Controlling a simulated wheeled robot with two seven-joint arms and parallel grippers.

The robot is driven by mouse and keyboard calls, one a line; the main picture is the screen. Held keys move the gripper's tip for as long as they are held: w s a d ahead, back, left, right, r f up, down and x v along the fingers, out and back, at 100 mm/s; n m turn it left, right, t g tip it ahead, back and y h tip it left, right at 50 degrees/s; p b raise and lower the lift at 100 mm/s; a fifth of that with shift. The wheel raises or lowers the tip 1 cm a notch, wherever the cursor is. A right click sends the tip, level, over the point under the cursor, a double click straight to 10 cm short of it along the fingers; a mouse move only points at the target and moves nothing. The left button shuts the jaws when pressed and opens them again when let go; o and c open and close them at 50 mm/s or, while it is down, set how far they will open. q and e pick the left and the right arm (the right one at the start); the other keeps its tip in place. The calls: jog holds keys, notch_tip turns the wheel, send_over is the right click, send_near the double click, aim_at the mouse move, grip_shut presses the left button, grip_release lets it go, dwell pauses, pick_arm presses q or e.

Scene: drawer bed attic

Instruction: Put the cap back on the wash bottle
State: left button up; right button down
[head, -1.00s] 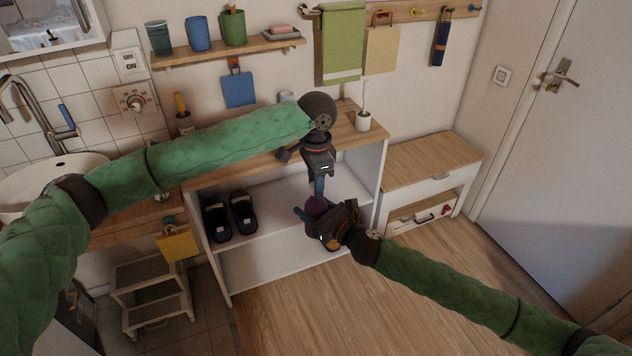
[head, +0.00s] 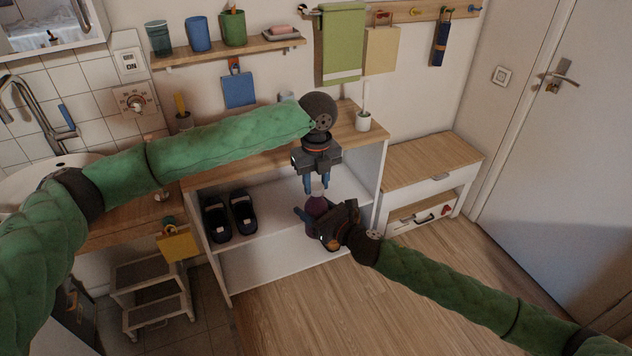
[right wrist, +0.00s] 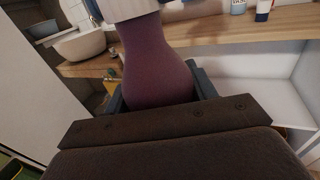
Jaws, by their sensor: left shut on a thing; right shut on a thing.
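The purple wash bottle (head: 313,207) is held upright in front of the white shelf unit, and its body also fills the middle of the right wrist view (right wrist: 155,65). My right gripper (head: 320,215) is shut around the bottle's body. My left gripper (head: 317,186) points down directly above the bottle, shut on a small pale piece, apparently the cap, between its blue fingers. In the right wrist view a white piece (right wrist: 128,9) sits at the bottle's top, with blue finger parts beside it. I cannot tell whether the cap touches the neck.
The white shelf unit (head: 275,267) with a wooden top stands behind the grippers. Dark shoes (head: 243,213) stand on its shelf at left. A low cabinet (head: 428,165) stands at right, a step stool (head: 150,290) at left. The wooden floor in front is clear.

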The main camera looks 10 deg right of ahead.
pick_arm(q)
jog(key=m, duration=0.7)
jog(key=shift+w, duration=0.1)
jog(key=m, duration=0.8)
jog(key=shift+d, duration=0.1)
jog(key=o, duration=0.9)
jog(key=shift+o, duration=0.2)
jog(key=shift+r, duration=2.25)
jog(key=shift+c, duration=0.2)
